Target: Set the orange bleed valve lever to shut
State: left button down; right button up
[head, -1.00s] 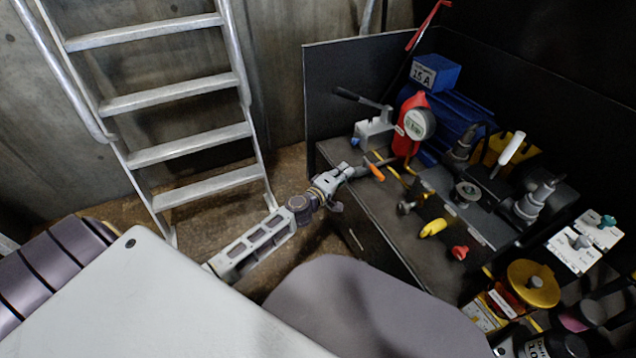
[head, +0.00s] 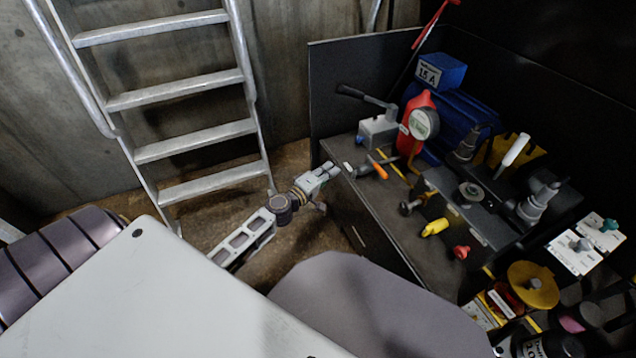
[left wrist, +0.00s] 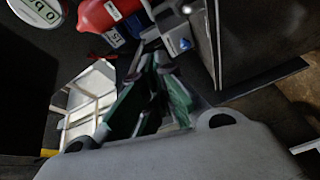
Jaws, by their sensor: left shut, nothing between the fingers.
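The orange lever (head: 377,167) sits near the left end of the dark bench top, below the red gauge body. It slants down to the right in the head view. I cannot pick it out with certainty in the left wrist view. My right gripper is not in view.
The red gauge (head: 420,124) and a grey block with a black handle (head: 378,131) stand behind the lever. A yellow handle (head: 434,228) and a red knob (head: 461,252) lie to its right. A ladder (head: 196,150) stands left; floor shows below my arm.

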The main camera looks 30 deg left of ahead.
pick_arm(q)
jog(key=shift+m+g+y, duration=0.3)
jog(key=shift+m+y, duration=0.3)
jog(key=shift+y, duration=0.3)
jog(key=shift+s+a+f+p, duration=0.25)
jog(key=shift+s+f, duration=0.15)
jog(key=shift+s, duration=0.35)
jog(key=shift+s+a+f+p, duration=0.3)
jog(key=shift+s+f, duration=0.15)
jog(key=shift+s, duration=0.3)
jog(key=shift+s+a+f+p, duration=0.25)
jog(key=shift+s+f, duration=0.15)
jog(key=shift+s, duration=0.35)
jog(key=shift+s, duration=0.1)
